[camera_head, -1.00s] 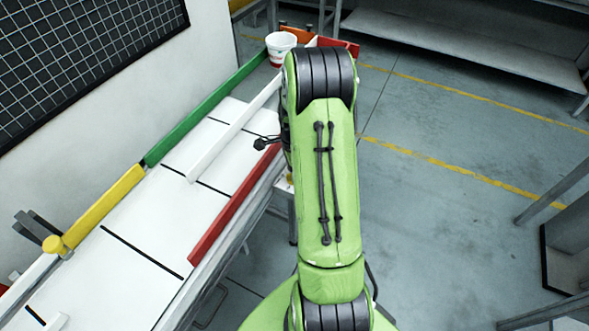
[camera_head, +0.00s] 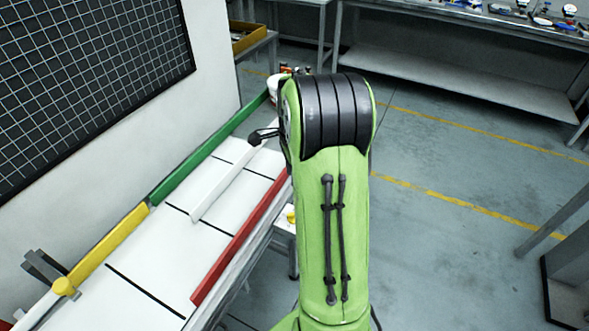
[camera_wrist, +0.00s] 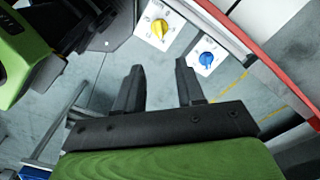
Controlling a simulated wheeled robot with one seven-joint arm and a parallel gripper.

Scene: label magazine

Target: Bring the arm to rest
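My gripper (camera_wrist: 159,66) shows in the wrist view with its two black fingers apart and nothing between them. It is not visible in the head view, where my green arm fills the middle and hides what lies behind it. Beyond the fingers in the wrist view are a yellow knob (camera_wrist: 159,28) and a blue knob (camera_wrist: 206,58) on white plates. The fingers look apart from both.
A white table (camera_head: 150,265) with green (camera_head: 205,160), yellow (camera_head: 110,240) and red (camera_head: 240,240) rails lies left of my arm. A white cup (camera_head: 275,88) stands at its far end, partly hidden.

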